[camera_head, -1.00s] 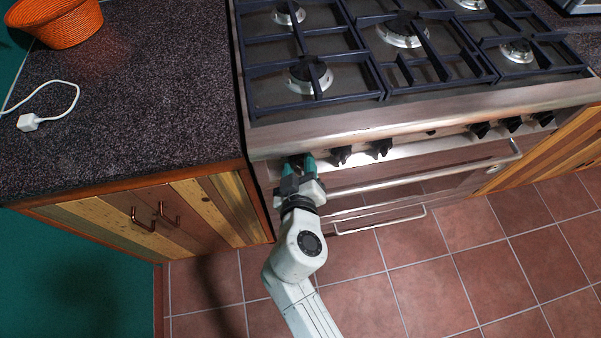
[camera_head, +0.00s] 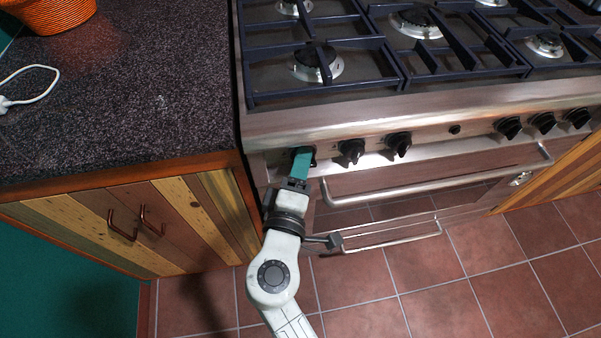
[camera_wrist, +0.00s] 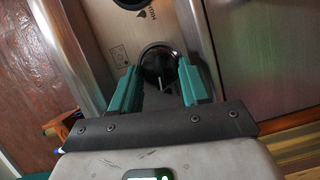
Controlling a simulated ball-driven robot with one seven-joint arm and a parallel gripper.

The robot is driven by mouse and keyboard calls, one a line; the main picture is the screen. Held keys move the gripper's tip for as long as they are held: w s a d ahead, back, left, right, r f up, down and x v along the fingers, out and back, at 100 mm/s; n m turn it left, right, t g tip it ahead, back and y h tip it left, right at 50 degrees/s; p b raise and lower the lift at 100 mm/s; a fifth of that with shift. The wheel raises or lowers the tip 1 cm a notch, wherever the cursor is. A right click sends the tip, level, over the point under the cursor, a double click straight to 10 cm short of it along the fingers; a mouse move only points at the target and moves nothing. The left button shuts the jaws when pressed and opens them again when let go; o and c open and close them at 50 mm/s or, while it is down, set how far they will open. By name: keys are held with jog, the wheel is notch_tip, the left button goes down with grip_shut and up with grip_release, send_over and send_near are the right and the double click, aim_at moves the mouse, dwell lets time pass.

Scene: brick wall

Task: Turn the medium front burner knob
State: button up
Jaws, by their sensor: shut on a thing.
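The stove front has a row of black knobs. My gripper (camera_head: 301,162) is at the leftmost knob (camera_head: 312,153), which is mostly hidden behind a green finger in the head view. In the wrist view my gripper (camera_wrist: 159,72) has its two green fingers on either side of this round black knob (camera_wrist: 158,61), shut on it. A pale pointer line on the knob runs roughly up and down in that view. Two more knobs, a near one (camera_head: 352,150) and a farther one (camera_head: 398,143), sit just to the right, untouched.
A long oven handle (camera_head: 430,180) and a lower drawer handle (camera_head: 390,239) stick out below the knobs. A wooden cabinet (camera_head: 95,205) with a dark countertop (camera_head: 150,100) stands close on the left. Tiled floor (camera_head: 430,285) lies open in front.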

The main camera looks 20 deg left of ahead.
jog(key=shift+f+n+b, duration=0.2)
jog(key=shift+n+b, duration=0.3)
jog(key=shift+n, duration=0.1)
jog(key=shift+n+t, duration=0.3)
jog(key=o, duration=1.1)
jog(key=shift+c, duration=0.2)
